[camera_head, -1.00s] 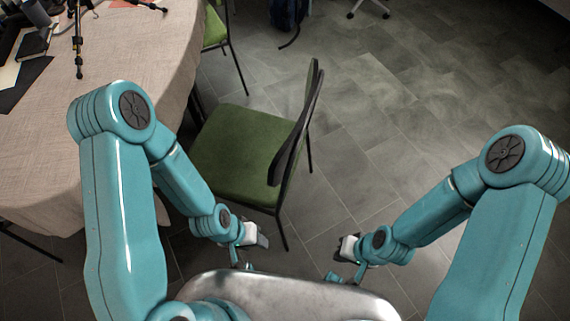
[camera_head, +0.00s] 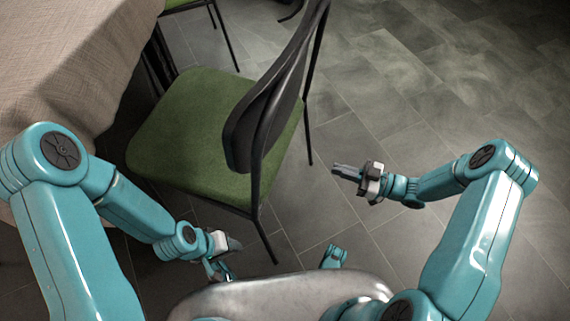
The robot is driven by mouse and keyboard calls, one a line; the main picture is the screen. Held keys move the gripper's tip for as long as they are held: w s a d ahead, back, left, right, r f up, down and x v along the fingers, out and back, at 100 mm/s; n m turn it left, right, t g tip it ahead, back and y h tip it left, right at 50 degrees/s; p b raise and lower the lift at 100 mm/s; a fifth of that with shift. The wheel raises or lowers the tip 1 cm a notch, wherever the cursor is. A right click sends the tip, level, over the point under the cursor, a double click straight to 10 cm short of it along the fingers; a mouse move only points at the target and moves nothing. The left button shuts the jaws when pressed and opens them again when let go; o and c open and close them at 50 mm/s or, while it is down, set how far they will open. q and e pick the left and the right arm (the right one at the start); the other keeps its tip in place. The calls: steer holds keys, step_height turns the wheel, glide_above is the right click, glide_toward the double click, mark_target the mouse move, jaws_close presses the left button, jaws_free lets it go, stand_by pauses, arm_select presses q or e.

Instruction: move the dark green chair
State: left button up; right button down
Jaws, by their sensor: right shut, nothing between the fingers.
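The dark green chair (camera_head: 190,135) stands in the middle left, with a green seat, a dark backrest and thin black legs. Its backrest is on the right side of the seat. My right gripper (camera_head: 346,170) is to the right of the chair, apart from it, shut and empty, pointing left. My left gripper (camera_head: 229,258) is low in front of the chair, below the seat's near edge. Its fingers are small and partly hidden, so I cannot tell whether they are open.
A table with a beige cloth (camera_head: 65,65) fills the upper left, close beside the chair. Another green chair (camera_head: 185,4) shows at the top edge. The grey tiled floor (camera_head: 440,95) is clear to the right.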

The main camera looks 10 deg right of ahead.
steer(key=x, duration=1.3)
steer(key=shift+a, duration=0.3)
steer(key=shift+a, duration=0.15)
